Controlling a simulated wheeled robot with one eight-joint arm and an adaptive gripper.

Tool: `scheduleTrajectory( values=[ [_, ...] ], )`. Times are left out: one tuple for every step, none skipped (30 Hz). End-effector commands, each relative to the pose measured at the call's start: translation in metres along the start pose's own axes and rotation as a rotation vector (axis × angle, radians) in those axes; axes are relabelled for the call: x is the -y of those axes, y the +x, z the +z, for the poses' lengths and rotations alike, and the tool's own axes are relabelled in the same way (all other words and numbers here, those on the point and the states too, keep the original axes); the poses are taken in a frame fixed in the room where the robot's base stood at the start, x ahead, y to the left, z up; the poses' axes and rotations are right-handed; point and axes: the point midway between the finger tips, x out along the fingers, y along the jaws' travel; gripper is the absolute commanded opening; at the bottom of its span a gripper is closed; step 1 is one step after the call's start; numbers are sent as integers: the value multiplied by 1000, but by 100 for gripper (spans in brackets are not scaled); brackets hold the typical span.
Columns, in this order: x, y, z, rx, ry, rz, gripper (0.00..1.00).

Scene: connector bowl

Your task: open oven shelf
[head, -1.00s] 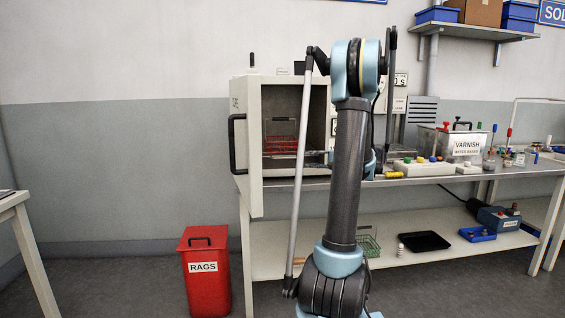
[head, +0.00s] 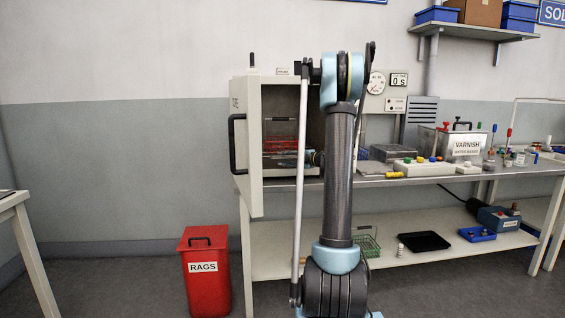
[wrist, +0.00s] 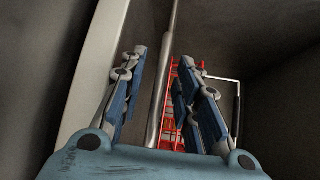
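The oven (head: 245,135) stands on the left end of the bench with its door (head: 240,150) swung open to the left. A red rack (head: 281,146) is inside its dark chamber, and it also shows in the wrist view (wrist: 174,130) beyond my fingers. In the wrist view my gripper (wrist: 163,58) is open, with a grey metal bar (wrist: 163,95) running between its two blue-padded fingers. I cannot tell whether either finger touches the bar. In the head view my arm hides most of the gripper and the oven's right side.
A pale wall edge (wrist: 95,75) lies close on the left of my gripper. A thin wire handle (wrist: 237,100) is at the right. Trays (head: 392,152) and a varnish tank (head: 455,142) stand along the bench. A red rags bin (head: 204,275) is on the floor.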

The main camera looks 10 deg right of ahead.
Motion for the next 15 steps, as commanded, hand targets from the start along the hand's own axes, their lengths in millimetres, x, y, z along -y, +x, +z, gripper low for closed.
scheduleTrajectory(
  values=[
    [0,6,0,2,0,0,30],
    [0,9,0,2,0,0,30],
    [0,13,0,2,-1,0,30],
    [0,15,0,1,-1,0,30],
    [0,16,0,1,-1,0,30],
    [0,18,0,0,-1,0,30],
    [0,19,0,0,0,0,30],
    [0,20,0,0,0,0,30],
    [0,21,0,0,0,0,30],
    [0,21,0,0,0,0,30],
    [0,21,0,0,0,0,30],
    [0,21,0,0,0,0,30],
    [0,21,0,0,0,0,30],
    [0,21,0,0,0,0,30],
    [0,21,0,0,0,0,30]
  ],
)
